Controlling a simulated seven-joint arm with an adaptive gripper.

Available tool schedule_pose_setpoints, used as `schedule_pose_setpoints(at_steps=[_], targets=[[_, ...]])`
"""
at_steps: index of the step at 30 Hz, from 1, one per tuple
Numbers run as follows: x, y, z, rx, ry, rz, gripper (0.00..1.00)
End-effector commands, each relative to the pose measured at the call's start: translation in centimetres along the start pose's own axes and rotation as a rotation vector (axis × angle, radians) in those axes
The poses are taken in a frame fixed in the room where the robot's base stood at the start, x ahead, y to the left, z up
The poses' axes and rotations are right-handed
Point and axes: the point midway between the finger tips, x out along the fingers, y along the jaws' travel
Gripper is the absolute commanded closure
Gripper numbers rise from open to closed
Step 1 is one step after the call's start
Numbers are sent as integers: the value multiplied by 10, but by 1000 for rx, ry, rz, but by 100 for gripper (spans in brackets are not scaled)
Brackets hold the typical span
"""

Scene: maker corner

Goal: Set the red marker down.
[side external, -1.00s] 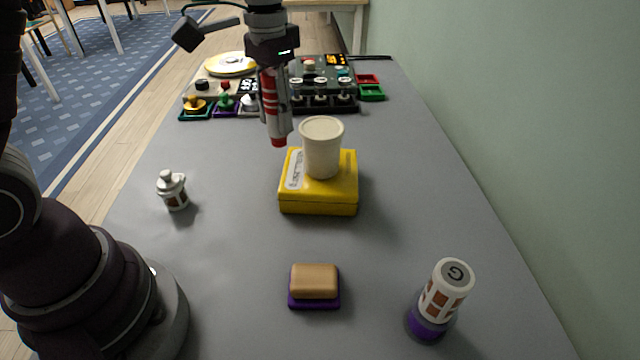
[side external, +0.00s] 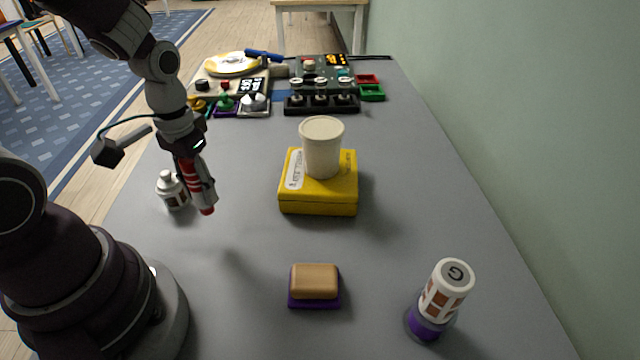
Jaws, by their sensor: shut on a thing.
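The red marker (side external: 189,172) is upright with a slight tilt, held in my gripper (side external: 200,188). My gripper is shut on it, and the fingers hide part of its body. Its red lower end (side external: 207,211) shows just below the fingertips. The marker appears to be above the grey table (side external: 250,235), with a gap under it. In the picture it is just right of a small white bottle (side external: 171,190), which it partly overlaps.
A yellow box (side external: 318,203) with a cream cup (side external: 322,150) on it stands right of my gripper. A tan block on a purple base (side external: 314,284) and a white-and-purple bottle (side external: 441,299) are nearer. Devices and red and green trays (side external: 371,93) fill the far end.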

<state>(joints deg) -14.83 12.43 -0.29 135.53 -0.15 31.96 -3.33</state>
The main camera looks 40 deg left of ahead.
Motion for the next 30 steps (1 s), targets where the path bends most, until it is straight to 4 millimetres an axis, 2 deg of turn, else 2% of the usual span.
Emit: schedule_pose_setpoints(at_steps=[9, 15, 23, 27, 30], targets=[[10, 5, -85, 1, -2, 1, 100], [14, 8, -128, 0, -4, 0, 100], [17, 9, -152, 1, -3, 0, 100], [45, 9, -151, 1, -8, 0, 100], [51, 9, -151, 1, -3, 0, 100]])
